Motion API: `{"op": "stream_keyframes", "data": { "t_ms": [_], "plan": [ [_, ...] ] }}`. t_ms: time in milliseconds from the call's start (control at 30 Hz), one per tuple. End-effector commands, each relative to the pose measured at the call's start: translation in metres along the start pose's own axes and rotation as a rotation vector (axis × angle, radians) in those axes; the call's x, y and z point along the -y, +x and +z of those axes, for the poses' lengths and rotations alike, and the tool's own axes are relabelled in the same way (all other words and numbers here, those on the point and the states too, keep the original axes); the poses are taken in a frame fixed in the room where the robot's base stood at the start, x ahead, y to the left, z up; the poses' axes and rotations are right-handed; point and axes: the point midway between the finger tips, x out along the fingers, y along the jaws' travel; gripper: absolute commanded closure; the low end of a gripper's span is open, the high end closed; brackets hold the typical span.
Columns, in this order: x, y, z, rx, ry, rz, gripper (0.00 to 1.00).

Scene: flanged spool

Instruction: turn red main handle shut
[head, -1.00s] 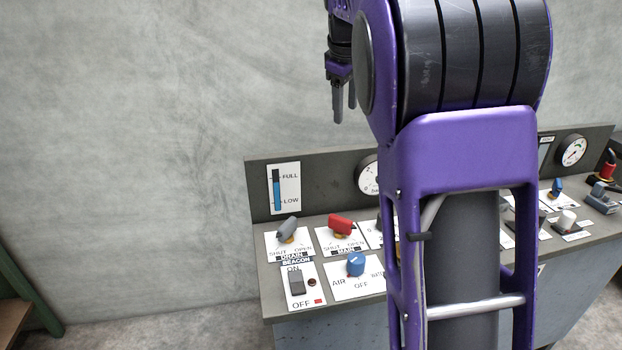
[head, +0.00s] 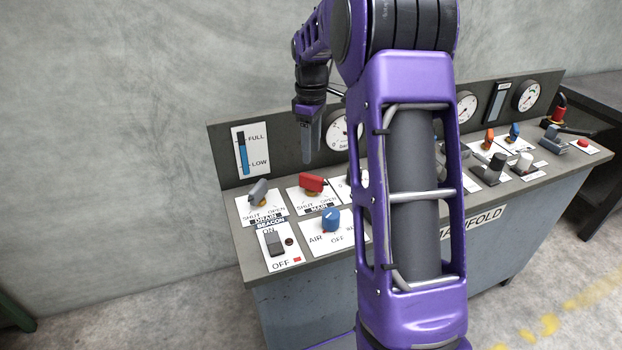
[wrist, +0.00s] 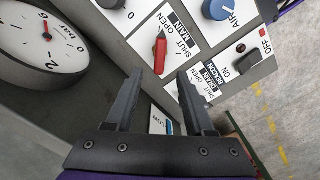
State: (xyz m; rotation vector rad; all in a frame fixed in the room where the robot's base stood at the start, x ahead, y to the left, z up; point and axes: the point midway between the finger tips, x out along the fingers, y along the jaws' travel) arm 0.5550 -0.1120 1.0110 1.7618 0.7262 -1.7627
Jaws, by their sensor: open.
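The red main handle (head: 311,182) stands on its white SHUT/OPEN plate labelled MAIN on the panel top. In the wrist view the red handle (wrist: 160,52) lies beyond the fingertips, roughly midway between them. My gripper (head: 311,150) points down above and behind the handle in the head view, apart from it. In the wrist view my gripper (wrist: 160,75) has its two dark fingers spread, with nothing between them.
A grey drain handle (head: 258,190) stands left of the red one. A blue air knob (head: 331,220) and a beacon switch (head: 275,243) sit in front. A round gauge (wrist: 42,38) on the upright back panel is close to my fingers.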

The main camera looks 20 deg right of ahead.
Motion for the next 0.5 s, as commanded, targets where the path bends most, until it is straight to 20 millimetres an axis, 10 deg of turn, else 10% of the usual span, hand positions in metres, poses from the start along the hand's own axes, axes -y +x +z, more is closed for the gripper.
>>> {"op": "stream_keyframes", "data": {
  "t_ms": [500],
  "plan": [
    [0.0, 0.086, 0.0, 0.0, 0.0, 0.0, 0.46]
  ]
}}
